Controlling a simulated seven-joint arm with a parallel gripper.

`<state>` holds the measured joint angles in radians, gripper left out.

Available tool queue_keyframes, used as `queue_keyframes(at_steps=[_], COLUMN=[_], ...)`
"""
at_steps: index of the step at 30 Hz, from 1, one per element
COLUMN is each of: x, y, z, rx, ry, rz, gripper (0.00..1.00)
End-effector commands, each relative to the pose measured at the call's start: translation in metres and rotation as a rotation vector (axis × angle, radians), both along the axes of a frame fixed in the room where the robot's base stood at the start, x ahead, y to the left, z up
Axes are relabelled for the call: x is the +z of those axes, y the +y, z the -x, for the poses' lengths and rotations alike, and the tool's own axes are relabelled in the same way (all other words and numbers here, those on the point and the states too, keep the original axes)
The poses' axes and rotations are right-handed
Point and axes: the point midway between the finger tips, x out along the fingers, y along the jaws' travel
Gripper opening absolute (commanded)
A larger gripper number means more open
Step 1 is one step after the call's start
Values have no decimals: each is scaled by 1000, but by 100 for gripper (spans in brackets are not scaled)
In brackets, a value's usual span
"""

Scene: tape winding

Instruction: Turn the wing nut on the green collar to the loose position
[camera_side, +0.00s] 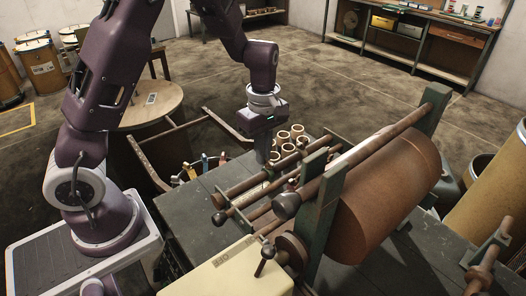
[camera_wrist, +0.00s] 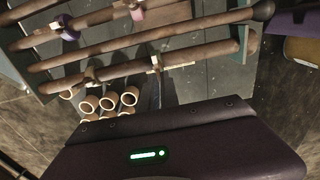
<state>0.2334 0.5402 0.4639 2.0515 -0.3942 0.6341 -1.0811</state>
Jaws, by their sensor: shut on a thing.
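A purple collar (camera_wrist: 66,28) and a pink collar (camera_wrist: 137,10) sit on other rods, apart from my gripper.
Several tape rolls (camera_side: 297,131) stand beside the rods; they also show in the wrist view (camera_wrist: 129,96). A large brown roller (camera_side: 385,195) and green uprights (camera_side: 322,215) stand to the right. A cream box (camera_side: 228,272) is in front. The grey bench top (camera_side: 195,212) is clear at left.

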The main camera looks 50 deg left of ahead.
Motion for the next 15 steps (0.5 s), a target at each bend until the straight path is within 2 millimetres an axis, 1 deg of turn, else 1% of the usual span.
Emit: queue_keyframes(at_steps=[1, 5, 6, 8, 9, 15], x=[-2, -2, -2, -2, -2, -1], y=[-7, -7, -7, -7, -7, -4], z=[3, 3, 3, 3, 3, 1], rx=[-9, -10, -10, -10, -10, -7], ry=[13, 13, 13, 12, 11, 6], rz=[11, 11, 11, 11, 11, 7], gripper=[0, 0, 9, 21, 29, 29])
